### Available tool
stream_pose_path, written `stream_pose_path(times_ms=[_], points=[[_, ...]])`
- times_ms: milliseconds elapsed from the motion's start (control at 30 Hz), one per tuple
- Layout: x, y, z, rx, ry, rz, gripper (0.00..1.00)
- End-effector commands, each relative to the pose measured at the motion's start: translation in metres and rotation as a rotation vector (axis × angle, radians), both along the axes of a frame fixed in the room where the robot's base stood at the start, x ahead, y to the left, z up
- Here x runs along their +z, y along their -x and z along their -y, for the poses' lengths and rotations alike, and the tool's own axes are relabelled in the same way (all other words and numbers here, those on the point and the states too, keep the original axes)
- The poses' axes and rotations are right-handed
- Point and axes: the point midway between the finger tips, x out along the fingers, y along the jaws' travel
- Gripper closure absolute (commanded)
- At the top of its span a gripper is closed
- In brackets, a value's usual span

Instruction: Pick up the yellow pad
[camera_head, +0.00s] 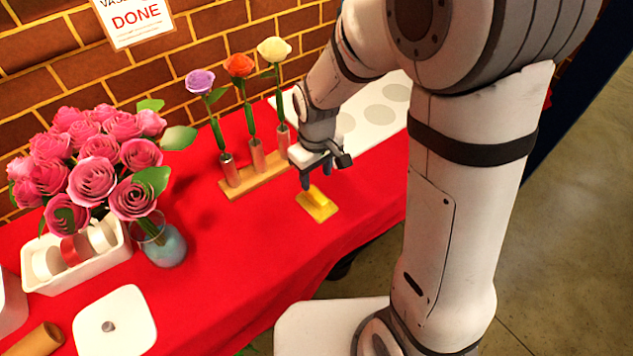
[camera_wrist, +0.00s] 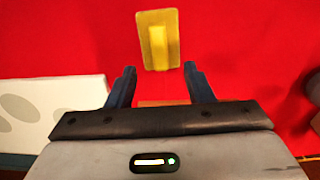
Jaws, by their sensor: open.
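The yellow pad (camera_head: 317,204) lies flat on the red tablecloth, in front of the wooden flower stand. It has a raised yellow strip along its middle, like a handle. In the wrist view the yellow pad (camera_wrist: 157,40) shows at the top centre, beyond the fingertips. My gripper (camera_head: 318,184) is above the table, at the pad's back edge in the head view. In the wrist view my gripper (camera_wrist: 160,80) is open and empty, with its two dark fingers apart and the pad roughly in line with the gap.
A wooden stand (camera_head: 262,178) holding three single flowers is just behind the pad. A vase of pink roses (camera_head: 160,245), a white box of ribbon rolls (camera_head: 118,248) and a white square plate (camera_head: 115,322) are at left. A white board with grey circles (camera_head: 395,115) lies at back right. Cloth left of the pad is clear.

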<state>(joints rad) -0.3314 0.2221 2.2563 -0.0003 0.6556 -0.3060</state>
Motion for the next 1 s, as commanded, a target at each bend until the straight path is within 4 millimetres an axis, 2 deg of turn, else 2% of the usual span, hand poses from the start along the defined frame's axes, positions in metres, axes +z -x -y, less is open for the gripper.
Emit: stream_pose_path(times_ms=[167,633,733,967,1000], points=[[-0.019,-0.002,-0.005,0.025,0.003,-0.010,0.53],[-0.079,0.001,0.002,0.024,0.003,-0.010,0.53],[-0.085,0.001,0.002,0.024,0.003,-0.008,0.53],[-0.086,0.000,0.002,0.024,0.003,-0.007,0.53],[-0.086,0.000,0.001,0.024,0.003,-0.007,0.56]])
